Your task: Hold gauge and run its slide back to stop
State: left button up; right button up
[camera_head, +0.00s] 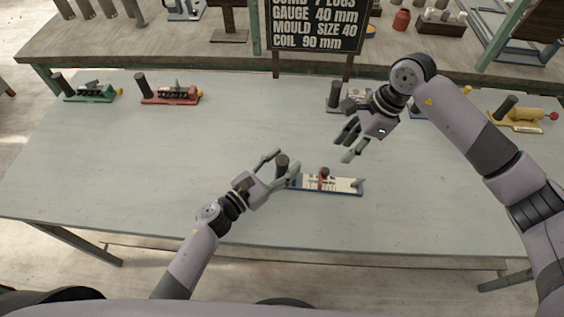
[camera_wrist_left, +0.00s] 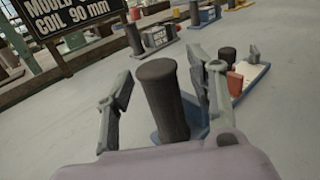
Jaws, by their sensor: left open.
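The gauge (camera_head: 340,186) lies on the grey table, with a white scale on a blue base. A dark upright post (camera_head: 282,163) stands at its left end. Its slide (camera_head: 323,178), red with a dark knob, sits near the middle of the scale. My left gripper (camera_head: 281,159) is open, one finger on each side of the post. In the left wrist view the post (camera_wrist_left: 163,100) stands between the fingers, and the right finger partly hides the gauge. My right gripper (camera_head: 349,144) is open and empty, above and behind the right part of the gauge.
A green device (camera_head: 90,94) and a red one (camera_head: 172,95) stand at the back left. A grey device (camera_head: 334,98) is behind my right gripper, and a yellow one (camera_head: 517,118) is far right. A sign (camera_head: 315,25) stands behind. The table's left and middle are clear.

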pick_arm(q)
jog(key=shift+c, duration=0.6)
grip_shut()
